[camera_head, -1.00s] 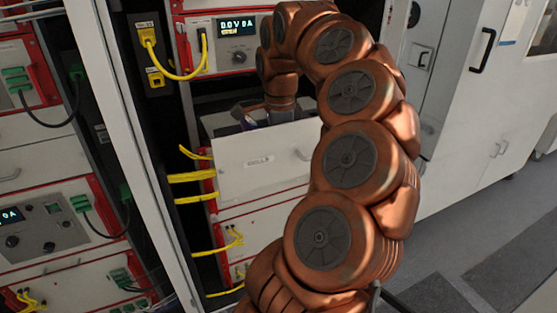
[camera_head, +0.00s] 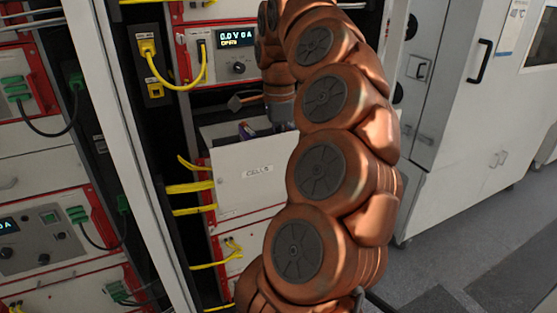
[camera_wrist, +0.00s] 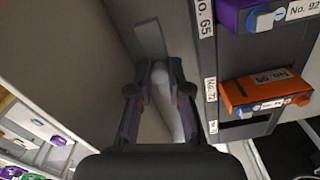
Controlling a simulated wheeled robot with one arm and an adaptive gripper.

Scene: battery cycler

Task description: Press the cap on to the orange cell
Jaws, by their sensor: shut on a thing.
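The orange cell (camera_wrist: 265,88) sits in a slot of a dark rack at the right of the wrist view, with a numbered white label and a pale blue strip along its front end. I cannot make out clearly which part is its cap. My gripper (camera_wrist: 158,78) is shut on a pale grey handle-like thing (camera_wrist: 163,92), left of and apart from the orange cell. A flat grey piece (camera_wrist: 150,40) shows beyond the fingertips, perhaps part of the same thing. In the head view a small hammer-like shape (camera_head: 240,101) sticks out left of my wrist.
A purple cell (camera_wrist: 266,16) sits beyond the orange one. The open white drawer (camera_head: 258,175) is below my wrist, with a purple thing (camera_head: 246,130) inside. Yellow cables (camera_head: 190,188) stick out at its left. More cells (camera_wrist: 42,126) show at the lower left.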

